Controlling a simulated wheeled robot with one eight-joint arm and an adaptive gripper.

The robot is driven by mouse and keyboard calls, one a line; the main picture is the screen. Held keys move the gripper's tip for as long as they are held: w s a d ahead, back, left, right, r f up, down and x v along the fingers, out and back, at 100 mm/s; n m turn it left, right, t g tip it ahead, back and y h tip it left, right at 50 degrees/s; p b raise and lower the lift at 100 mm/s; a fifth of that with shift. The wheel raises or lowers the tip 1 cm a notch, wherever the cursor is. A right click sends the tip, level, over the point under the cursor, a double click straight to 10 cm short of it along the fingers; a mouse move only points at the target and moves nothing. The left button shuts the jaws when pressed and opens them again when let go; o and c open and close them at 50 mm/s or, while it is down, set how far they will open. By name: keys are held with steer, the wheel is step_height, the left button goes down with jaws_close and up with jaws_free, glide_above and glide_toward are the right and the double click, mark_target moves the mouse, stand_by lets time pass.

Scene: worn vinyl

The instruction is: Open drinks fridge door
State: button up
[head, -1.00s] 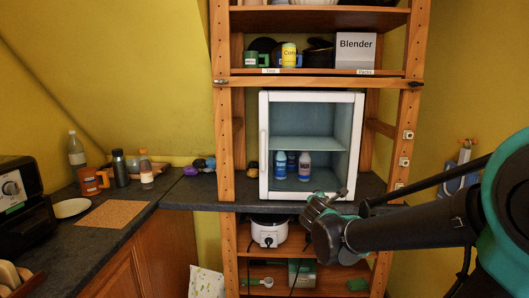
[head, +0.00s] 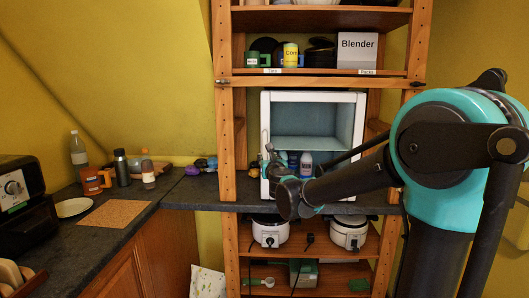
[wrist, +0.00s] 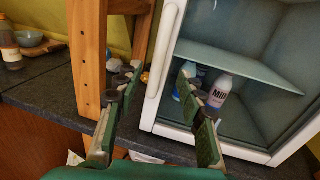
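The drinks fridge (head: 314,97) is a white-framed box with a glass front, standing on the dark counter between the wooden posts. Its door looks shut. In the wrist view the fridge door's handle (wrist: 159,82), a white vertical bar, runs down the door's left edge. My gripper (wrist: 160,70) is open and empty. Its fingers show on either side of the handle in the picture, but how far the handle lies beyond the fingertips is hard to tell. In the head view my gripper (head: 269,158) is in front of the fridge's lower left edge, partly hiding it.
A wooden post (wrist: 88,60) stands close to the left finger. Bottles (wrist: 218,92) stand inside the fridge. White cookers (head: 270,231) sit on the shelf below. A mug (head: 92,181) and bottles stand on the left counter; the corkboard (head: 116,213) lies there.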

mark_target(265, 151)
steer(key=w, duration=0.3)
steer(key=w+a, duration=0.1)
steer(key=w, duration=0.3)
steer(key=w+a, duration=0.1)
steer(key=w, duration=0.2)
steer(key=shift+w, duration=0.2)
jaws_close()
